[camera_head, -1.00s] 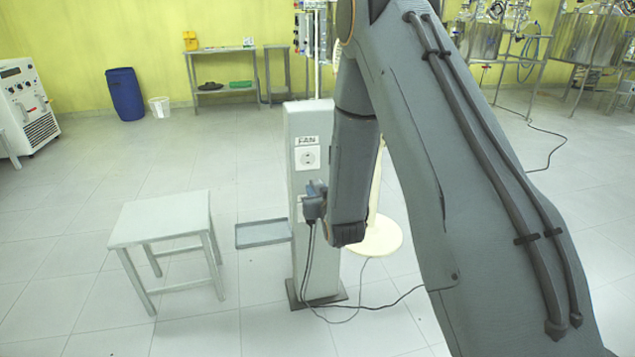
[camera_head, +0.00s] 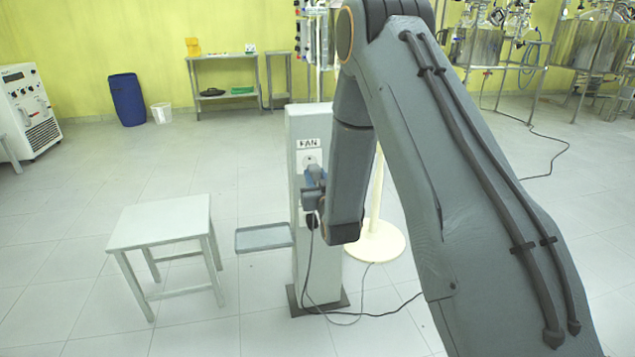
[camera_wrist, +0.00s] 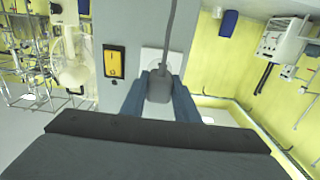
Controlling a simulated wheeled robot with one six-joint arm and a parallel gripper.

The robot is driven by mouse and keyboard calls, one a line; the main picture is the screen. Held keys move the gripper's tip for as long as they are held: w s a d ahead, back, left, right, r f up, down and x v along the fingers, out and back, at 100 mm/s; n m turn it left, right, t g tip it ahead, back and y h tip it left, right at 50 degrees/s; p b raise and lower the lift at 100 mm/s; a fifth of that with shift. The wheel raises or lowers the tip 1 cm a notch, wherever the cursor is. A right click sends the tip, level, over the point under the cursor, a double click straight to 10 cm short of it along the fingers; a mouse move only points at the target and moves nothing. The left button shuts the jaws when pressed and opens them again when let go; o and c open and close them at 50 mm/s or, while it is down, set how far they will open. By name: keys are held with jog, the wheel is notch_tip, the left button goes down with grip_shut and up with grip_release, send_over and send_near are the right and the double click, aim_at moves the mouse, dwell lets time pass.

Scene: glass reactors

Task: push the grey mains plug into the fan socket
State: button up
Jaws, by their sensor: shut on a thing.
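The grey mains plug (camera_wrist: 158,88) sits between the two blue fingers of my gripper (camera_wrist: 160,98) in the wrist view, its cable (camera_wrist: 170,35) running away toward the top. My gripper also shows in the head view (camera_head: 314,182), shut on the plug, at the front of the grey column. The fan socket (camera_head: 310,157), a pale plate under the FAN label (camera_head: 308,143), shows just above my gripper, its lower part covered. In the wrist view a white plate (camera_wrist: 150,60) lies behind the plug. Whether plug and plate touch cannot be told.
The column (camera_head: 304,260) carries an orange switch (camera_wrist: 114,63). A dark shape (camera_head: 311,220) with a hanging cable is below my gripper. A small tray (camera_head: 262,238) and a stool (camera_head: 160,222) stand left of the column. A round pale base (camera_head: 375,243) is behind it.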

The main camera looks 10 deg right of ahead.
aim_at(316, 178)
jog(key=shift+w+b, duration=0.65)
jog(key=shift+w, duration=1.15)
jog(key=shift+w, duration=0.55)
jog(key=shift+w+r, duration=0.25)
jog(key=shift+w, duration=0.05)
grip_shut()
dwell(0.4)
jog(key=o, duration=1.3)
grip_release()
jog(key=shift+w+f, duration=0.1)
jog(key=shift+c, duration=0.2)
jog(key=shift+d+f, duration=0.1)
jog(key=shift+s, duration=0.2)
jog(key=shift+s+p, duration=1.45)
jog(key=shift+s, duration=3)
